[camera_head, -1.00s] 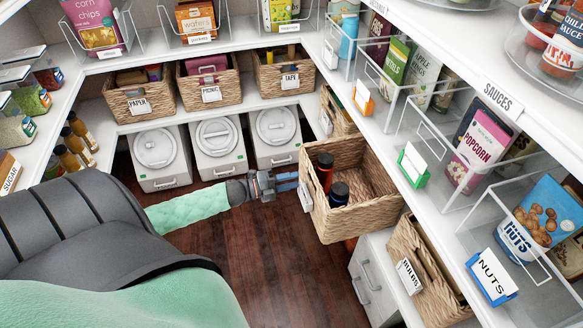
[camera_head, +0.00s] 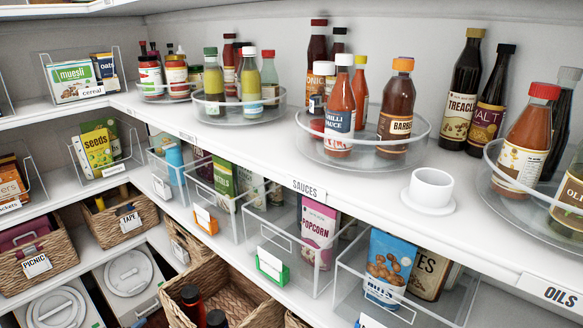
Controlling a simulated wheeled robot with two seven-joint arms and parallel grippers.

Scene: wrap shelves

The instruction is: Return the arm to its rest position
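Neither of my arms nor grippers shows in the head view now. The pulled-out wicker basket (camera_head: 232,290) is at the bottom centre, cut off by the lower edge. Two dark bottles, one with a red band (camera_head: 193,300), stand inside it. Whether a gripper still touches the basket is out of view.
The upper shelf holds turntables of sauce bottles (camera_head: 340,115) and a white cup on a saucer (camera_head: 431,188) near its front edge. Below hang clear bins with popcorn (camera_head: 318,235) and nuts (camera_head: 388,270). Labelled baskets (camera_head: 118,215) and white lidded bins (camera_head: 58,308) fill the left.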

